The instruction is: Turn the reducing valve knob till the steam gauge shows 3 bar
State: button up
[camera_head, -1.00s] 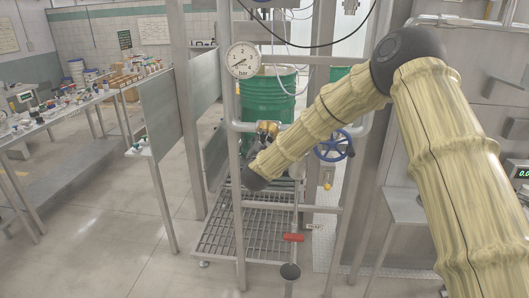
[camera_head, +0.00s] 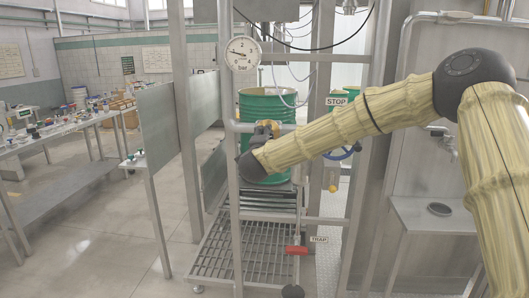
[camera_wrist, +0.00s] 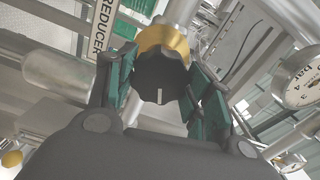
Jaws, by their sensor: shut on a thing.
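The reducing valve's black knob (camera_wrist: 160,82) has a white mark and sits on a brass body in the wrist view. My gripper (camera_wrist: 163,92) is shut on the knob, its green-padded fingers on either side. The steam gauge (camera_head: 243,53) is a white dial marked in bar. Its needle points left and slightly up, below the 2 mark, at roughly 1. In the wrist view the gauge (camera_wrist: 308,78) is cut off at the right edge.
A label reading REDUCER (camera_wrist: 101,28) stands beside the valve. A green drum (camera_head: 266,105) stands behind the pipe frame. A blue handwheel (camera_head: 340,153) is mostly hidden behind my arm. A red handle (camera_head: 296,250) and a TRAP label (camera_head: 319,239) are low on the frame.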

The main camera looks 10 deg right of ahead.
jog(key=m+b, duration=0.5)
jog(key=b, duration=0.2)
jog(key=m+b, duration=0.5)
jog(key=b, duration=0.2)
jog(key=m+b, duration=0.6)
jog(key=b, duration=0.2)
jog(key=shift+f, duration=0.3)
jog(key=shift+r+m, duration=0.15)
jog(key=shift+m, duration=0.15)
jog(key=o, duration=1)
jog(key=shift+r, duration=0.1)
jog(key=v, duration=1.2)
